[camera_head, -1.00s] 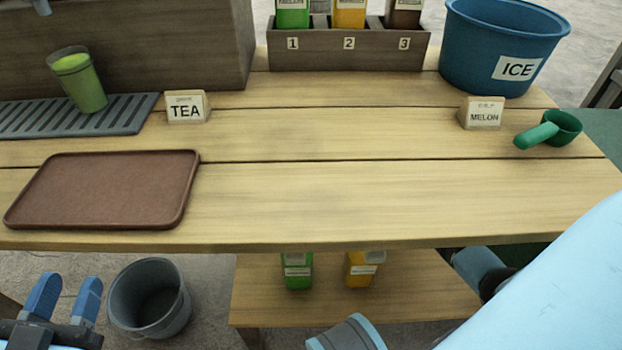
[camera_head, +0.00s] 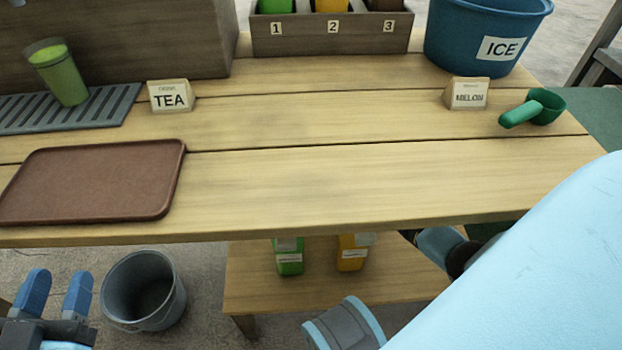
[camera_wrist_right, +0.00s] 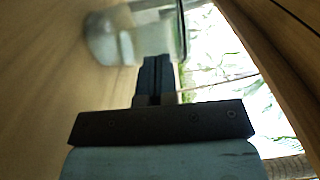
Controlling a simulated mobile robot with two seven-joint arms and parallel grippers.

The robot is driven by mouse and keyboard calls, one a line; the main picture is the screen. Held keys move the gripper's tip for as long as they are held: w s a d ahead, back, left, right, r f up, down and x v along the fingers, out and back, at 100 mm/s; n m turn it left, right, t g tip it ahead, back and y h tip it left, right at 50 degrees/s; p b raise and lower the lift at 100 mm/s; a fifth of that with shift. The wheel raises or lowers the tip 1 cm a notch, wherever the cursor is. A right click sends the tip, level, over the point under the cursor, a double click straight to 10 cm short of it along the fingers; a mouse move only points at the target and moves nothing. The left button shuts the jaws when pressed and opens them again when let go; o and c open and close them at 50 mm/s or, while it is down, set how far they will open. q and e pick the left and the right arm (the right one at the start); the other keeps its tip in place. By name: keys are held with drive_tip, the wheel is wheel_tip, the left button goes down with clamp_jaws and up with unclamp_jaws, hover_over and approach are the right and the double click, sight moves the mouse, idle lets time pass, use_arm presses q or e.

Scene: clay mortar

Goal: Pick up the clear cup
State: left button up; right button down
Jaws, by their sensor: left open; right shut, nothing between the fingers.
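A clear cup (camera_head: 58,75) holding green liquid stands tilted in the picture on the grey slatted drip tray (camera_head: 75,112) at the back left of the table. My left gripper (camera_head: 55,295) is open and empty, low at the bottom left, in front of the table edge and well apart from the cup. My right gripper (camera_wrist_right: 157,65) shows in the right wrist view with its blue fingers shut together and nothing between them. Beyond its tips is a blurred, pale see-through container (camera_wrist_right: 125,38); I cannot tell what it is.
A brown tray (camera_head: 95,182) lies at front left. TEA (camera_head: 170,96) and MELON (camera_head: 466,94) signs, a green scoop (camera_head: 535,108), a blue ICE bucket (camera_head: 480,35) and a numbered bottle rack (camera_head: 333,36) stand on the table. A grey bin (camera_head: 143,290) is below. The table's middle is clear.

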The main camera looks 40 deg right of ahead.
drive_tip(key=shift+a, duration=0.1)
drive_tip(key=a, duration=0.1)
drive_tip(key=s+a, duration=0.1)
drive_tip(key=a, duration=0.1)
drive_tip(key=shift+a+p, duration=0.2)
drive_tip(key=shift+p, duration=0.15)
drive_tip(key=shift+d, duration=0.2)
